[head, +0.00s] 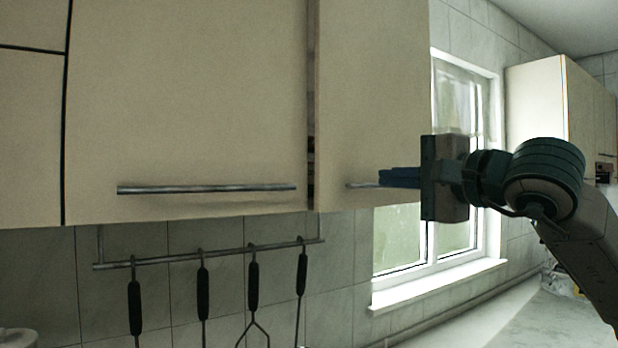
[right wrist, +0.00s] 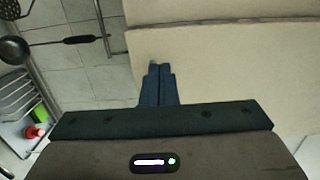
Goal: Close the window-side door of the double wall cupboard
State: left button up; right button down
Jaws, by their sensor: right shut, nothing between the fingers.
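The double wall cupboard has two cream doors. The window-side door (head: 370,90) stands slightly ajar, with a narrow dark gap between it and the other door (head: 190,100). Its bar handle (head: 362,185) is partly hidden behind my right gripper (head: 382,178). The right gripper is shut with nothing in it, its blue fingers in front of the window-side door near the handle. In the right wrist view the shut fingers (right wrist: 159,68) lie over the lower edge of that door (right wrist: 225,70); I cannot tell whether they touch it. My left gripper is not in view.
A rail (head: 210,252) with several hanging utensils is on the tiled wall below the cupboard. A window (head: 455,150) is to the right, with another wall cupboard (head: 535,95) beyond it. A worktop (head: 510,320) runs below the window.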

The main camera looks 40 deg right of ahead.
jog(key=w+p, duration=0.1)
jog(key=p, duration=0.7)
send_near(326, 176)
jog(key=w, duration=0.5)
jog(key=shift+w+r, duration=0.1)
jog(key=shift+r, duration=0.05)
jog(key=shift+w+d+p, duration=0.1)
jog(key=shift+w+p, duration=0.4)
jog(key=shift+w, duration=0.4)
